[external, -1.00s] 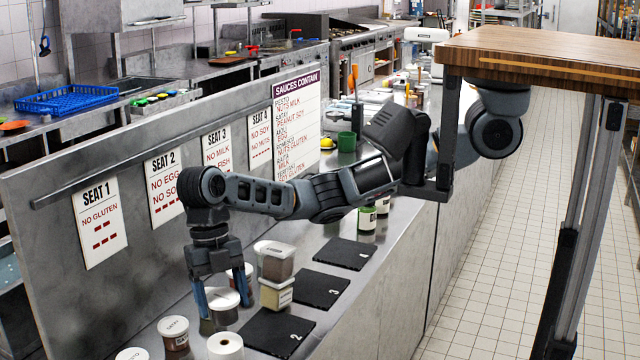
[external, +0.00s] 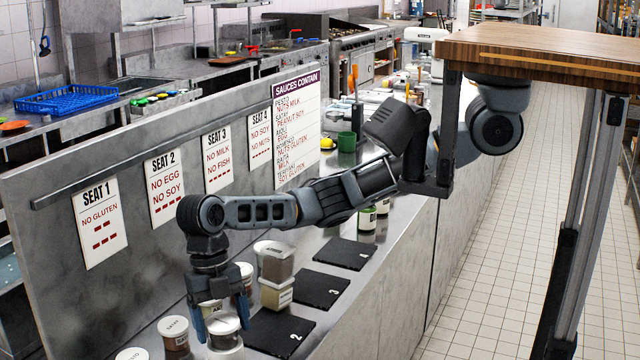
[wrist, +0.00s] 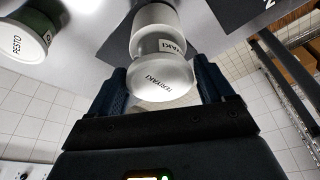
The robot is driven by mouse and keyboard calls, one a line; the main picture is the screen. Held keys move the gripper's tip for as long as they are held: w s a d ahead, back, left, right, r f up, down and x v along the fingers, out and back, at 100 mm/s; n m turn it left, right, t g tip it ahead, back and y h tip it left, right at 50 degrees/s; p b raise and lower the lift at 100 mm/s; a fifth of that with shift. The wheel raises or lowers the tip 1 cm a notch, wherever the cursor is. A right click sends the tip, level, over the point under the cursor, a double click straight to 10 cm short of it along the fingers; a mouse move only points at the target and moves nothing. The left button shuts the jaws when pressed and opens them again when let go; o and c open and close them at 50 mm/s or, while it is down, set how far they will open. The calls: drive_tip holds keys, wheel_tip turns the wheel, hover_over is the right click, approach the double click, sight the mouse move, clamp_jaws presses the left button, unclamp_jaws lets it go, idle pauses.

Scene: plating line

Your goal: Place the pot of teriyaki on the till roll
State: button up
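The pot of teriyaki (external: 223,323) is a small clear pot with a white lid. The lid and side label read TERIYAKI in the wrist view (wrist: 163,80). My gripper (external: 222,318) points down with one finger on each side of the pot, and its fingers (wrist: 162,82) appear closed on it. The white till roll (external: 226,352) stands upright on the counter directly below the pot, and shows behind the pot in the wrist view (wrist: 155,18). The pot is upright over the roll. Whether its base touches the roll I cannot tell.
A satay pot (external: 174,333) stands left of the roll, and a pesto pot (external: 132,354) nearer the front. Stacked pots (external: 275,275) and another lidded pot (external: 244,270) stand behind. Black mat 2 (external: 278,333) lies close on the right. The upright sign panel (external: 100,290) borders the counter.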

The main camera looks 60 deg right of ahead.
sight(216, 312)
drive_tip(key=shift+o, duration=1.4)
drive_tip(key=shift+r, duration=0.1)
drive_tip(key=b+v, duration=0.1)
drive_tip(key=v, duration=1.1)
drive_tip(key=shift+b, duration=0.3)
